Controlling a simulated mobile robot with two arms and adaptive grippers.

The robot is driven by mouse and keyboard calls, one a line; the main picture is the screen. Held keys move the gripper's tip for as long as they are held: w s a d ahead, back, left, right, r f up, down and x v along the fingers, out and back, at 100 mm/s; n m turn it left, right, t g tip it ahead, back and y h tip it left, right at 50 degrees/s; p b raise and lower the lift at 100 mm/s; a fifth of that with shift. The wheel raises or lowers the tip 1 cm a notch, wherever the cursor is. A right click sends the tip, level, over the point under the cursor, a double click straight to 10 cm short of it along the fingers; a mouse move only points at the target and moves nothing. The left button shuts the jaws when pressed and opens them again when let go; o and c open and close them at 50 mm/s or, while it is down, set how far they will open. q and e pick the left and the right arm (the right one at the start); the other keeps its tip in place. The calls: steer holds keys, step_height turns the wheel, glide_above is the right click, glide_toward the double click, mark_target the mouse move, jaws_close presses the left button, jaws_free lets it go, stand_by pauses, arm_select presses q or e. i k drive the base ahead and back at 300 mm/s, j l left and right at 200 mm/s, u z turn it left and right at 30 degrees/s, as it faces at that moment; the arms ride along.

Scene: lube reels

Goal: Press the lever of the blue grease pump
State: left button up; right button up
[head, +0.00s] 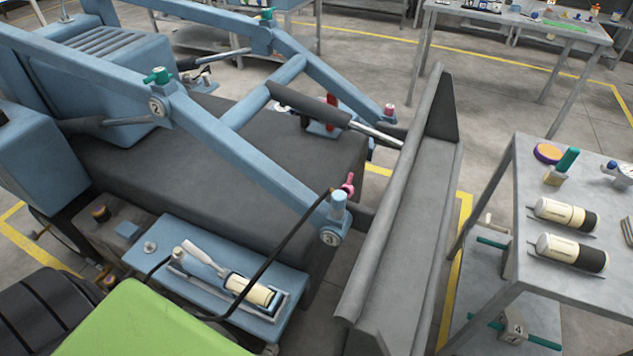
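A grease pump with a cream barrel and dark blue bands (249,288) lies in a holder on a blue platform (160,236) at the lower left of the head view. A pale lever (203,257) extends from it toward the upper left, at a slant. A black hose (290,238) runs near the pump up to the pin joint marked 3 on the loader arm. Neither of my grippers is in view, so nothing is seen touching the pump or its lever.
The blue loader arm (235,150) and its grey bucket (412,190) stand behind and right of the pump. A grey table (540,285) at the right holds two cream-and-black cylinders (565,216) and small tools. Yellow lines mark the floor.

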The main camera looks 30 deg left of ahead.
mark_target(195, 251)
steer(key=u, duration=1.85)
